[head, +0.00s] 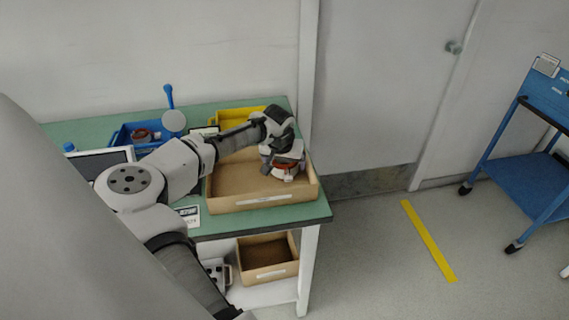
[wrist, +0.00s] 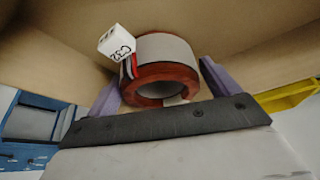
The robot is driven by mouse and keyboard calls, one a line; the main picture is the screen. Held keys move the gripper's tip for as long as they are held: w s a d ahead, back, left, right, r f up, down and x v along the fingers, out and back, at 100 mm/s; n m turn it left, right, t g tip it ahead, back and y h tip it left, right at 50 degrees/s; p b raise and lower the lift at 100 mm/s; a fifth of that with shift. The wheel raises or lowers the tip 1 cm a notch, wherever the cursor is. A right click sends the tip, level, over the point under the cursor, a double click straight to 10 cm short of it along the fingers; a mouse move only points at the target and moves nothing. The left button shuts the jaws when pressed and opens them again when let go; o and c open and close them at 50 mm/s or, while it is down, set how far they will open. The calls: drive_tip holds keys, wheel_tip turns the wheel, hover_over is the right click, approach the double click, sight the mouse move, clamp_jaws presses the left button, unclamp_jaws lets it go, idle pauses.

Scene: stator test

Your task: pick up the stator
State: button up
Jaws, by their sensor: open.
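The stator (wrist: 165,50) is a ring with a pale grey body and red-orange ends, carrying a white connector marked C32 on short wires. It lies in the right part of a cardboard box on the green table; it also shows in the head view (head: 287,170), partly hidden by my gripper. My gripper (head: 284,162) is over the stator inside the box. In the wrist view my gripper (wrist: 160,72) is open, its purple fingers on either side of the stator. A gap shows between each finger and the ring, so neither visibly touches it.
The cardboard box (head: 262,201) has low walls around the stator. A yellow bin (head: 232,113) is behind it. A blue bin (head: 122,135) with a red-orange ringed part stands at the left. Another box (head: 267,273) sits on the lower shelf. A blue cart (head: 527,180) is far right.

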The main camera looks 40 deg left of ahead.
drive_tip(key=c, duration=1.3)
drive_tip(key=shift+r, duration=0.1)
drive_tip(key=shift+c, duration=0.7)
